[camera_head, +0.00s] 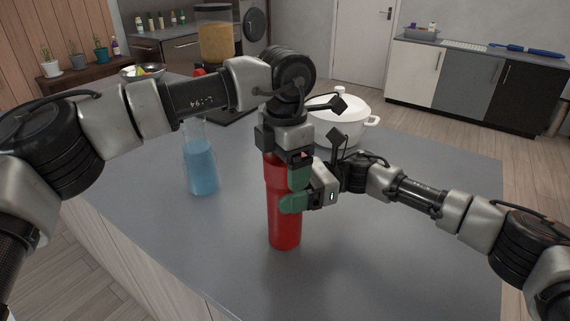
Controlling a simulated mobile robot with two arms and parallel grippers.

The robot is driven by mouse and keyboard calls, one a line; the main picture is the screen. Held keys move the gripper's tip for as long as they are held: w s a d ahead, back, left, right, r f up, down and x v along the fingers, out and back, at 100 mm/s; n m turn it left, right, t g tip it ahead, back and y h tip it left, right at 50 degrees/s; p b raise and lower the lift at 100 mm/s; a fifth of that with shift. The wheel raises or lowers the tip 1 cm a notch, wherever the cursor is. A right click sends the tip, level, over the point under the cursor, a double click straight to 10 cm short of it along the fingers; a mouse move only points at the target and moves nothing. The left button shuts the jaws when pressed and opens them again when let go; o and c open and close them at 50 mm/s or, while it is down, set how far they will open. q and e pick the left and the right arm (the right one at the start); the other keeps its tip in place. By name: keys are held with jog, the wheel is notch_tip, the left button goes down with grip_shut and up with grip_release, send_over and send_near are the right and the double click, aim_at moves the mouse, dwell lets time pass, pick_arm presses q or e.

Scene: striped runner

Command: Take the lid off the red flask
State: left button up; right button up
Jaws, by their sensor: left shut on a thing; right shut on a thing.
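The red flask (285,230) stands upright on the grey counter (400,250), near the middle of the view. My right gripper (291,204) reaches in from the right and is shut on the flask's body at about mid-height. My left gripper (287,160) comes down from above and is shut at the top of the flask, where the lid sits. The lid itself is hidden behind the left gripper, so I cannot tell whether it is still seated or loose.
A glass bottle of blue liquid (202,168) stands left of the flask, under my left arm. A white pot (340,124) stands behind, partly covered by my arms. A bowl (142,73) is at the far left. The counter's front right is clear.

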pick_arm(q)
jog(key=n, duration=2.3)
jog(key=shift+r, duration=0.1)
jog(key=shift+r, duration=0.15)
jog(key=shift+r, duration=0.95)
jog(key=shift+r, duration=0.1)
